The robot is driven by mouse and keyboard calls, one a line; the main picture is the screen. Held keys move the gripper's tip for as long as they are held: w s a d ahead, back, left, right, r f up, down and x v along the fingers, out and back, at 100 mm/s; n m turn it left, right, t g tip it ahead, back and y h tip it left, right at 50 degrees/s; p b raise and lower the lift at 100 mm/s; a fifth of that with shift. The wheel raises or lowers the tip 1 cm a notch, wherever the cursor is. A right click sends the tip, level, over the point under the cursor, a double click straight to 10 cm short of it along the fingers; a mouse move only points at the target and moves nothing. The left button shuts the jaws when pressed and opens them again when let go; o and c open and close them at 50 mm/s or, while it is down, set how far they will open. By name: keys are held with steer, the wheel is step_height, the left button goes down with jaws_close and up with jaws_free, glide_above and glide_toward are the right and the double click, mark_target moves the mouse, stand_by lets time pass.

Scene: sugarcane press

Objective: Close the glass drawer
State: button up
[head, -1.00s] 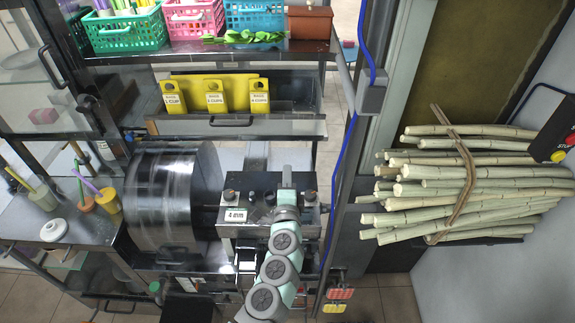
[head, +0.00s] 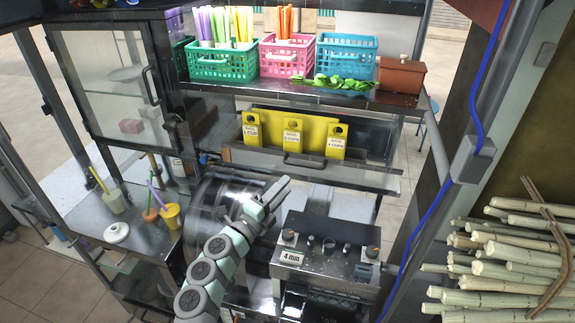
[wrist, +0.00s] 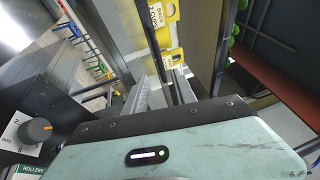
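The glass drawer (head: 352,174) is below the basket shelf in the head view, with a clear front and a dark handle (head: 300,161). It appears pulled out toward me. Yellow tags (head: 293,136) stand behind its front and also show in the wrist view (wrist: 163,25). My gripper (head: 285,187) is in front of and below the drawer, slightly left of its handle, above the dark drum. It looks apart from the drawer. In the wrist view its two grey fingers (wrist: 166,88) have a gap between them and hold nothing visible.
The control box (head: 330,245) with knobs is right of my gripper, and the dark drum (head: 215,205) is below it. A glass cabinet (head: 115,85) stands at the left. Coloured baskets (head: 287,58) sit on the shelf above. Sugarcane (head: 505,260) is piled at the right.

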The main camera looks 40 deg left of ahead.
mark_target(303, 165)
steer(key=p+x, duration=0.1)
steer(key=x, duration=0.8)
steer(key=shift+a+r, duration=0.15)
steer(key=shift+r, duration=0.05)
steer(key=shift+w, duration=0.65)
jaws_close()
stand_by(1.0)
